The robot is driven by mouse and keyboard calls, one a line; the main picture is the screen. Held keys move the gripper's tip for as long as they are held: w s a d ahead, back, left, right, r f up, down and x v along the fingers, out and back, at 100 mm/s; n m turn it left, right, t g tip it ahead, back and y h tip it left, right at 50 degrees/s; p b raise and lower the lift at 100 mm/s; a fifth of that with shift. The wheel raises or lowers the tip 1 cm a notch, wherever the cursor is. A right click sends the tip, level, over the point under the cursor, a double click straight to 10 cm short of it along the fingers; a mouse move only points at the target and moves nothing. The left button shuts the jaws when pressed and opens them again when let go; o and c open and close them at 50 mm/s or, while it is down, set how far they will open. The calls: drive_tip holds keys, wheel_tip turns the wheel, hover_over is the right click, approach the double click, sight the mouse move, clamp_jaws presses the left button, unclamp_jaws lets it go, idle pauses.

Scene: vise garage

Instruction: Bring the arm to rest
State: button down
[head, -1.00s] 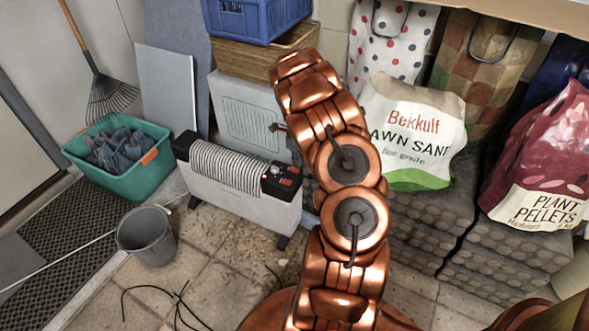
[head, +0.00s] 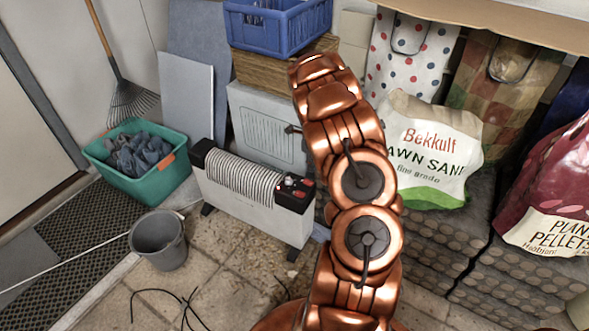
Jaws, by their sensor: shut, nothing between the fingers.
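My copper-coloured arm (head: 345,125) rises from the bottom centre of the head view. It is folded upright, with two round dark-capped joints in its middle and a rounded bend at the top. My gripper cannot be made out; the arm's far end is hidden behind its own links. A small dark piece shows at the arm's left edge, in front of the pale box, and I cannot tell what it belongs to. No held object shows.
A white heater (head: 250,205) stands just left of my arm, with a grey bucket (head: 158,240) and a teal crate (head: 170,180) farther left. A blue crate (head: 262,32) is stacked behind. A lawn sand bag (head: 430,150) and a plant pellets bag (head: 550,205) stand right.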

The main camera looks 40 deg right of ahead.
drive_tip(key=shift+r, duration=0.1)
drive_tip(key=s+a+r+n+p, duration=0.3)
drive_tip(key=a+r+n+p, duration=0.25)
drive_tip(key=r, duration=0.55)
drive_tip(key=s+a+r+n+p, duration=0.2)
drive_tip(key=a+r+n+p, duration=0.2)
drive_tip(key=a+r, duration=0.5)
drive_tip(key=s+a+r+n+p, duration=0.3)
drive_tip(key=a+r+n+p, duration=0.15)
drive_tip(key=r, duration=0.85)
drive_tip(key=s+a+r+n+g+p, duration=0.1)
drive_tip(key=s+a+r+n+p, duration=0.6)
drive_tip(key=s+a+r+n, duration=0.2)
drive_tip(key=s+a+r+n+p, duration=0.7)
drive_tip(key=s+a+r+n, duration=0.2)
drive_tip(key=s, duration=0.4)
drive_tip(key=shift+a+n+g, duration=0.15)
drive_tip(key=shift+n+g, duration=0.15)
drive_tip(key=shift+g, duration=0.1)
drive_tip(key=shift+r, duration=0.1)
